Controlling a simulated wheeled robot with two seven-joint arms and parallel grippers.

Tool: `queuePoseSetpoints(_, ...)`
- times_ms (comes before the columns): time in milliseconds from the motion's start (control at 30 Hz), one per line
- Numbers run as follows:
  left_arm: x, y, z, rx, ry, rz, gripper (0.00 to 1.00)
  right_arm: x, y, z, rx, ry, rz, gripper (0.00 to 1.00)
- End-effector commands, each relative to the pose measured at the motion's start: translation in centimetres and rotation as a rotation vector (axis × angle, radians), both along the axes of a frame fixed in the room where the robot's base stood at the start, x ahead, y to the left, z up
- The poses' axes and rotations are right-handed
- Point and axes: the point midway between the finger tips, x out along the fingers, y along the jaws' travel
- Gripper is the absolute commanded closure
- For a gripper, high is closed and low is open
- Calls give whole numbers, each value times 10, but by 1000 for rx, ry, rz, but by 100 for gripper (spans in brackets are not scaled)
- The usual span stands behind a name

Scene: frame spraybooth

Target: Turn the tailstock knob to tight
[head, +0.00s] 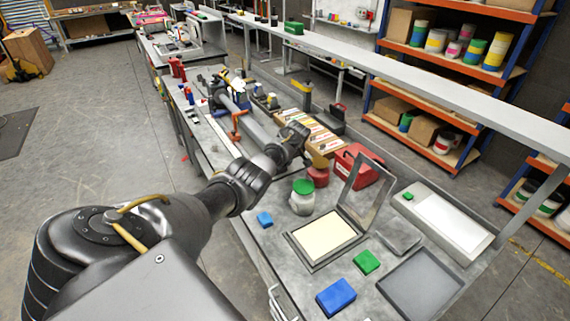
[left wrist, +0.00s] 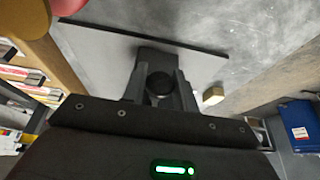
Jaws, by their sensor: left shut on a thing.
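In the left wrist view the gripper (left wrist: 160,88) is closed around a dark round knob (left wrist: 159,83), which shows between the two fingers. A dark block stands just behind the knob. In the head view the gripper hides the knob and most of the tailstock, so the knob's turn position cannot be told. My right gripper is not in view.
Beside my gripper stand a red case (head: 357,167), a white jar with green lid (head: 302,197) and a red round container (head: 318,177). Nearer lie a framed cream panel (head: 324,236), a blue block (head: 336,297), a green block (head: 366,262) and a grey tray (head: 420,284).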

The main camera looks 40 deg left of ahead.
Motion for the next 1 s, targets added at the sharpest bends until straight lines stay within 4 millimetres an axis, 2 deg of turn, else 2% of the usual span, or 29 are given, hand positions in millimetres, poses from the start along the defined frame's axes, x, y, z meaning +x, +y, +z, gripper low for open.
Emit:
queuePoseSetpoints(100,-1,0,-1,0,2,0,94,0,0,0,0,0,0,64)
queuePoseSetpoints(133,-1,0,-1,0,2,0,67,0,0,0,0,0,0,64)
queuePoseSetpoints(267,0,0,-1,-1,2,-1,52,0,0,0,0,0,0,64)
queuePoseSetpoints(667,0,-3,7,1,-2,-2,52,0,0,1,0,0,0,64)
queuePoseSetpoints(833,-2,-11,27,1,-3,-3,52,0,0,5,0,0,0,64)
queuePoseSetpoints(1000,-5,-22,53,0,-4,-2,52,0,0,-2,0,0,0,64)
